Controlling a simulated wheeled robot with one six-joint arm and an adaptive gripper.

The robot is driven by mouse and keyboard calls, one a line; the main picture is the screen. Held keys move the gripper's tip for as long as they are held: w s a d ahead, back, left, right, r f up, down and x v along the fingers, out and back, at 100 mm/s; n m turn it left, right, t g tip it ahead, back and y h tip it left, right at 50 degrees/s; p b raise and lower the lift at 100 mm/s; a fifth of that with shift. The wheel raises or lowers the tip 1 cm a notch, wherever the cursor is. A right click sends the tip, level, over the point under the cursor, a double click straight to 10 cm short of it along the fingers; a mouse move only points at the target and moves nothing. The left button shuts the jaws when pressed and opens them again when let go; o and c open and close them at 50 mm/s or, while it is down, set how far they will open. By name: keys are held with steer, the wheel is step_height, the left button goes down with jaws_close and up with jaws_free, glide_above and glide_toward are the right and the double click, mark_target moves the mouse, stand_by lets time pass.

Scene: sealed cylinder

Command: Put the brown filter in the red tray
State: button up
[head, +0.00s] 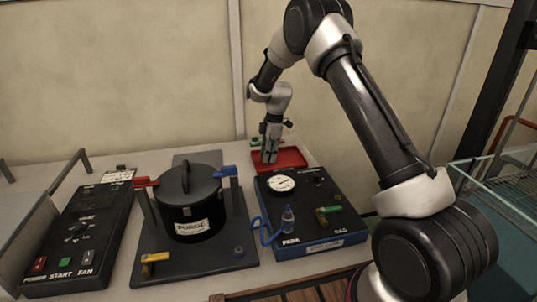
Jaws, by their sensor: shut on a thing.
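The red tray (293,157) lies at the back of the bench, behind the gauge box. My gripper (269,156) points down over the left part of the tray, with its fingertips low and close to the tray floor. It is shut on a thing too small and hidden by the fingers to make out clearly. I see no brown filter elsewhere in view. I cannot tell whether the held thing touches the tray.
A black purge pot (190,212) with red and blue clamps stands left of centre. A black gauge box (310,215) bearing a small bottle (287,219) sits before the tray. A fan control panel (75,240) is at left. A small green item (256,141) is behind my gripper.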

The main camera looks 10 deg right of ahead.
steer(key=shift+f, duration=0.15)
steer(key=o, duration=0.9)
steer(key=shift+o, duration=0.2)
steer(key=s+d+r+m+t, duration=0.1)
steer(key=s+d+r+m, duration=0.2)
steer(key=r, duration=0.8)
steer(key=s+d+r+m, duration=0.1)
steer(key=s+d+r, duration=0.25)
steer(key=r, duration=0.75)
steer(key=s+d+r+m+t, duration=0.1)
steer(key=s+d+r+m, duration=0.2)
steer(key=s, duration=0.4)
steer(key=s+d+r+m, duration=0.1)
steer(key=s+r+m, duration=0.1)
steer(key=s+r, duration=0.45)
steer(key=s+d+f+m, duration=0.1)
steer(key=s+m, duration=0.2)
steer(key=s, duration=0.5)
steer(key=s+d+f+m+t+h, duration=0.1)
steer(key=s+d+m, duration=0.1)
steer(key=s, duration=0.6)
steer(key=s+d+f+m+t, duration=0.1)
steer(key=s+m, duration=0.3)
steer(key=s, duration=0.4)
steer(key=shift+d+f+h, duration=0.3)
steer(key=shift+d+h, duration=0.1)
steer(key=shift+d, duration=0.1)
